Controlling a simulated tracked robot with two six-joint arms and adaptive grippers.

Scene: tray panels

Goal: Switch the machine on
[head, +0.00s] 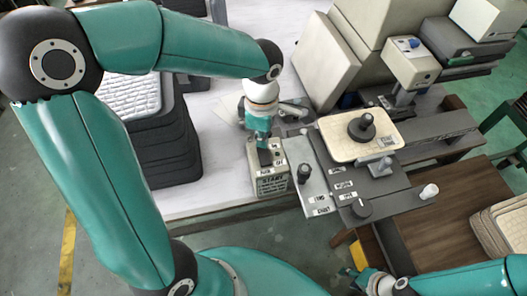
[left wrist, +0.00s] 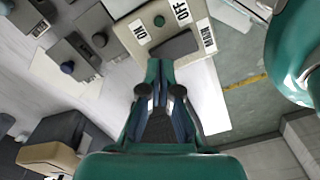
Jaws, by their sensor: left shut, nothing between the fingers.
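My left gripper (head: 263,143) points down over the box, shut and empty. In the left wrist view its fingertips (left wrist: 161,63) are close to the rocker; I cannot tell whether they touch it. My right gripper (head: 352,266) is low at the bottom edge, away from the box, its jaws unclear.
Right of the box is a grey machine panel (head: 345,178) with dark knobs and a white-tipped lever (head: 428,191). A beige plate with a black knob (head: 362,127) sits behind it. Black stacked trays (head: 160,150) stand left. Large beige housings (head: 350,50) rise behind.

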